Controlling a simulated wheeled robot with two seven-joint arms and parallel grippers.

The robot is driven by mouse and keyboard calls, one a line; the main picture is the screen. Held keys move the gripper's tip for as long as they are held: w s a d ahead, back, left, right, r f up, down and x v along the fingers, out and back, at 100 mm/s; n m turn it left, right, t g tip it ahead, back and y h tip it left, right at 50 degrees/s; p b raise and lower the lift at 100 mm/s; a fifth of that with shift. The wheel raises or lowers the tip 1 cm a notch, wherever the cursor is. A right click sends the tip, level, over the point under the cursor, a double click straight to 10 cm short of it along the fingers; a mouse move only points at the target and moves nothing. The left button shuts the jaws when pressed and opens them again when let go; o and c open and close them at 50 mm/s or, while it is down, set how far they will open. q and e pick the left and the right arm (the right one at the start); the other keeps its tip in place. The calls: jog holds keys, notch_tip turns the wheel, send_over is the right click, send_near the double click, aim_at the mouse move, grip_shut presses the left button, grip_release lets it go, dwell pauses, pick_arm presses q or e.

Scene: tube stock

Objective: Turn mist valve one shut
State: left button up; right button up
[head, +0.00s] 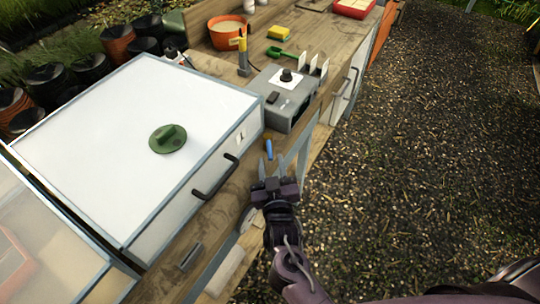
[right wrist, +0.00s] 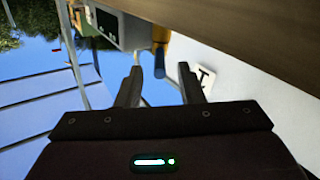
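The mist valve has a blue lever (head: 268,150) and a brass-coloured body. It sits low at the front of the bench, right of the white box. In the right wrist view the blue lever (right wrist: 159,64) hangs from the brass body (right wrist: 160,33). My right gripper (head: 271,168) is open and empty, just in front of the lever. In the right wrist view the lever shows in the gap between my two fingertips (right wrist: 159,84); I cannot tell whether they touch it. A white label card (right wrist: 203,77) is beside it. My left gripper is not in view.
A white lidded box (head: 110,130) with a green knob (head: 168,139) and black handle (head: 215,178) stands left of the valve. A grey control box (head: 285,97) is behind it on the wooden bench (head: 218,68). Open gravel (head: 420,150) lies to the right.

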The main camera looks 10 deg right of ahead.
jog(key=shift+s+a, duration=0.2)
jog(key=shift+s, duration=1.65)
jog(key=shift+c, duration=0.4)
